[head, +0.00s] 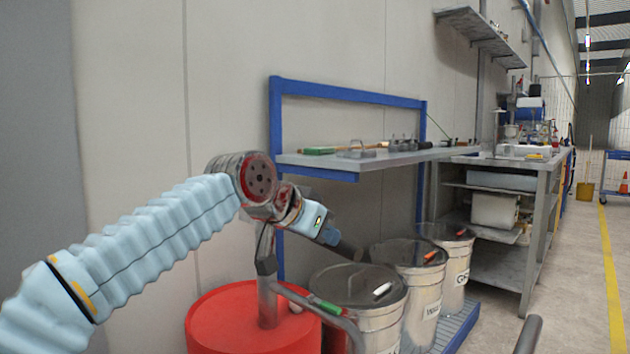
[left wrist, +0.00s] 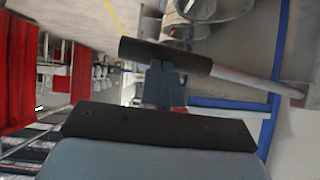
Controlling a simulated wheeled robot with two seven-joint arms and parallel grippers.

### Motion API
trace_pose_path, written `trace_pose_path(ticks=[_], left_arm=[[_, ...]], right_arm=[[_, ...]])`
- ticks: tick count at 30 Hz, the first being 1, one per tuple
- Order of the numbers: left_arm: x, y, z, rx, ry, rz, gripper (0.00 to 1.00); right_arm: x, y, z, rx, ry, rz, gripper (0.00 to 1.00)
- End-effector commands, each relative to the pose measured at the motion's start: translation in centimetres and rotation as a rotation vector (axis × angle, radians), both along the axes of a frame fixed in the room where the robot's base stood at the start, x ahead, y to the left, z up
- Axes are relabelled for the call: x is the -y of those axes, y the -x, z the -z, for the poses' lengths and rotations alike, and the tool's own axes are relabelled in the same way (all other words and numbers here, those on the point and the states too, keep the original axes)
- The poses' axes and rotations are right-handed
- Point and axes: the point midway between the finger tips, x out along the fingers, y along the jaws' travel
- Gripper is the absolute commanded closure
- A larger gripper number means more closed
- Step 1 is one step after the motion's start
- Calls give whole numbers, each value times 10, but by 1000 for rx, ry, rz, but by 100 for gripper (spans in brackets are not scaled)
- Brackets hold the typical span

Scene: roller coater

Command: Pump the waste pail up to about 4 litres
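A red drum (head: 240,322) stands at the bottom of the head view, with a grey pump (head: 266,262) upright on top. A bent grey spout (head: 318,308) runs from the pump toward the lower right and leaves the picture at the bottom. My left gripper (head: 334,241) is at the black grip of the pump handle (head: 348,249). In the left wrist view its fingers (left wrist: 164,82) close on the black grip (left wrist: 160,56), and the grey lever rod (left wrist: 248,85) runs off to the right. I see no waste pail or level reading.
Several lidded metal pails (head: 357,287) with markers on their lids stand right of the drum on a blue pallet (head: 462,324). A blue-framed shelf (head: 375,161) overhangs them. A grey workbench (head: 540,205) stands farther back. The floor (head: 580,290) at right is clear.

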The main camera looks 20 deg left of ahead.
Motion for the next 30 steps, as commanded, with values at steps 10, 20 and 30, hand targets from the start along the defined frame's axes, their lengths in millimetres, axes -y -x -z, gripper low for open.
trace_pose_path(ticks=[10,20,30], left_arm=[[-6,31,-60,16,2,1,100],[-18,75,-90,18,3,2,100],[-20,81,-94,18,3,2,100]], right_arm=[[4,-1,-35,6,9,5,57],[4,-1,-41,8,10,6,57],[4,-1,-41,8,10,6,57]])
